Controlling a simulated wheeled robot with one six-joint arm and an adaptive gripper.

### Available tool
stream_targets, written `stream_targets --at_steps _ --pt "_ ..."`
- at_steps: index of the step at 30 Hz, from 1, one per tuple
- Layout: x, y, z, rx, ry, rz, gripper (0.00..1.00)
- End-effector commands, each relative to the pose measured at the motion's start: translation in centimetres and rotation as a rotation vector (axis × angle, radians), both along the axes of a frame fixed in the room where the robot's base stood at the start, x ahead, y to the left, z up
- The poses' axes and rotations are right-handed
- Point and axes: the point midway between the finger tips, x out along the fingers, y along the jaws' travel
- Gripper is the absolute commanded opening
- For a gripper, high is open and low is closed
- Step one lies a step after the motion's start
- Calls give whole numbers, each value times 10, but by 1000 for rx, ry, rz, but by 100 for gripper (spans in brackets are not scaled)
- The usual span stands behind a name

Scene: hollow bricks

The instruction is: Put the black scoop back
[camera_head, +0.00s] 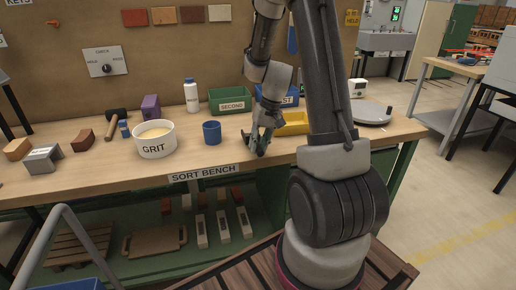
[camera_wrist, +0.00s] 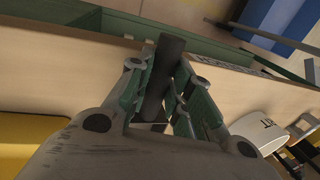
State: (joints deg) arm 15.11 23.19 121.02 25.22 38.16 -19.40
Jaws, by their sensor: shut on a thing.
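My gripper (camera_head: 258,143) is low over the bench, near its front edge. It is just right of the blue cup (camera_head: 211,133) and left of the yellow tray (camera_head: 293,124). In the wrist view the two green-padded fingers (camera_wrist: 163,95) are shut on a dark, rod-like piece (camera_wrist: 170,52), which seems to be the black scoop's handle. The rest of the scoop is hidden, and I cannot tell whether it touches the bench. The white GRIT tub (camera_head: 154,148) holds pale material and stands further left.
The sort bench (camera_head: 120,170) carries a green SECOND bin (camera_head: 229,104), a blue bin (camera_head: 290,92), a white bottle (camera_head: 191,97), a purple object (camera_head: 150,107), a mallet (camera_head: 113,122) and bricks at the left. A round grey device (camera_head: 362,111) is at the right. Bare wood lies in front of the cup.

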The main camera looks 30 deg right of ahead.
Motion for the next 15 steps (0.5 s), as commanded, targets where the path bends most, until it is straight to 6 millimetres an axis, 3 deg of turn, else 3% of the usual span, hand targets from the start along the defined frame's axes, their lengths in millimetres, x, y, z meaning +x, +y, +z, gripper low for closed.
stream_targets --at_steps 3,14,15 --pt "-1 0 -16 1 3 -1 0" --pt "0 0 -20 0 0 -1 0" --pt "0 0 -20 0 0 -1 28"
